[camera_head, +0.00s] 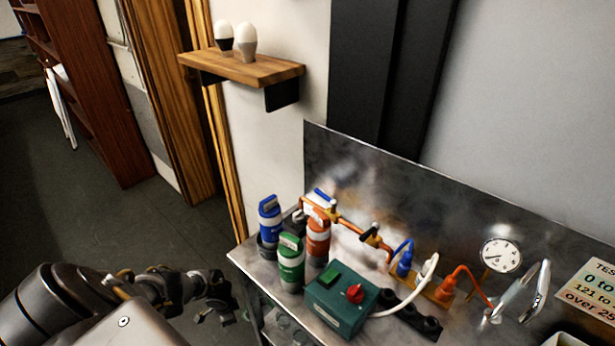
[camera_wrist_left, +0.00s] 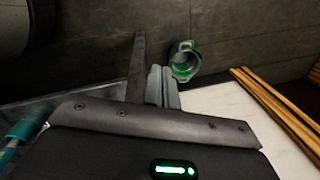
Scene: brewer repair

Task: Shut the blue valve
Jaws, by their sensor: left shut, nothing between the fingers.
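A small blue part (camera_head: 320,195) shows behind the canisters, next to the copper pipe (camera_head: 345,221); it may be the blue valve's handle, but its shape and setting are partly hidden. A blue-topped canister (camera_head: 271,220) stands at the bench's left end. My left gripper (camera_head: 222,300) is left of the bench, apart from the canisters and pipe. In the left wrist view its fingers (camera_wrist_left: 162,88) are together with nothing between them. No blue valve is recognisable in that view. My right gripper is not in view.
An orange canister (camera_head: 318,235), a green canister (camera_head: 291,265) and a green box with a red knob (camera_head: 355,293) crowd the metal bench (camera_head: 247,256). A green ring-shaped thing (camera_wrist_left: 185,62) shows beyond my fingers. Floor left is open.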

